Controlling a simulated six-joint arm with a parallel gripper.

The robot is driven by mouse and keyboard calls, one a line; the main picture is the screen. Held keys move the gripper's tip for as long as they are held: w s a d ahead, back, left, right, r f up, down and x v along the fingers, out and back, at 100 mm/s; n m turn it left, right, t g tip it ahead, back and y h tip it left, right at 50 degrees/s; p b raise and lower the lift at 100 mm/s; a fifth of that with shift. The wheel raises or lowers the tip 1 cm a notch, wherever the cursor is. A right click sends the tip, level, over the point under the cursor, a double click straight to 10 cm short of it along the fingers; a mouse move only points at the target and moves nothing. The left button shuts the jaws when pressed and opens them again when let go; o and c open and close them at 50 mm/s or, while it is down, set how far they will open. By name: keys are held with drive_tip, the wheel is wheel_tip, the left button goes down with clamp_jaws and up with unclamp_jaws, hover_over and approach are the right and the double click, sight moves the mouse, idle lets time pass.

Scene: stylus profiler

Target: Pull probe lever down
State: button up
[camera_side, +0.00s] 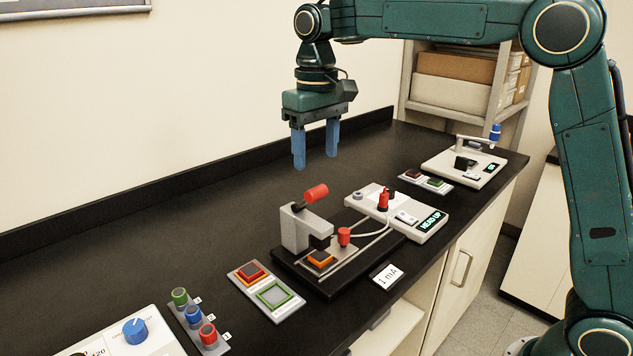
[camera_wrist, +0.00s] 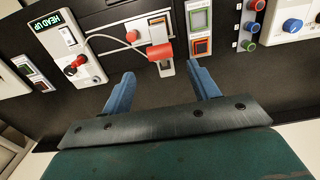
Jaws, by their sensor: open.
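The probe lever with a red cylindrical handle (camera_side: 316,193) sticks up from a light grey post on a dark base plate (camera_side: 330,288). The handle is raised and tilted. In the wrist view the red handle (camera_wrist: 160,51) lies ahead of the fingers, between their lines. My gripper (camera_side: 314,165) hangs in the air above and behind the probe station, its blue fingers pointing down. The fingers are apart, with nothing between them, and do not touch the lever. In the wrist view the gripper (camera_wrist: 158,82) is also open.
A grey box with a "HEAD UP" display (camera_side: 431,220) stands right of the station, joined by cables. A pad tray (camera_side: 266,290), colored knobs (camera_side: 193,318) and a blue-dial unit (camera_side: 135,331) lie to the left. The bench behind is clear up to its raised back edge.

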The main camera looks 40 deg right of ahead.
sight(317, 188)
wheel_tip(317, 188, down, 10)
drive_tip(key=shift+f, duration=0.2)
idle(0.3)
drive_tip(key=shift+c, duration=0.4)
clamp_jaws()
drive_tip(key=shift+s, duration=0.1)
drive_tip(key=shift+s+f+t, duration=0.2)
drive_tip(key=shift+f+t, duration=0.15)
drive_tip(key=shift+t, duration=0.4)
drive_tip(key=shift+s+f+t, duration=0.15)
drive_tip(key=shift+f+t, duration=0.2)
drive_tip(key=shift+t, duration=0.4)
drive_tip(key=shift+o, duration=0.4)
unclamp_jaws()
